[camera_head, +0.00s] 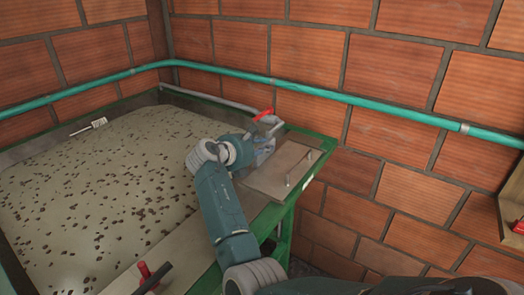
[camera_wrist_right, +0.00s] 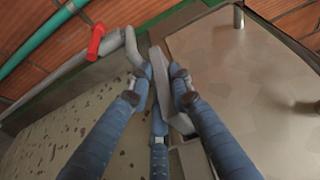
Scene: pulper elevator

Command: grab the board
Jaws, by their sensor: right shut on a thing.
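My right gripper (camera_head: 266,143) is at the far right corner of the tank, beside a flat plate with upright metal pins (camera_head: 285,172). In the right wrist view its blue fingers (camera_wrist_right: 163,85) are closed on a narrow grey board (camera_wrist_right: 160,80) seen edge-on between them. The plate with pins (camera_wrist_right: 240,75) lies just right of the fingers there. In the head view the held board is mostly hidden by the gripper, so I cannot tell its full shape. My left gripper is not in view.
The wide tank (camera_head: 90,185) holds cloudy liquid with dark floating bits. A red handle (camera_head: 263,114) is close behind the gripper, and another (camera_head: 145,270) stands at the front. A green pipe (camera_head: 350,104) runs along the brick wall. A wooden ledge (camera_head: 512,215) is at right.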

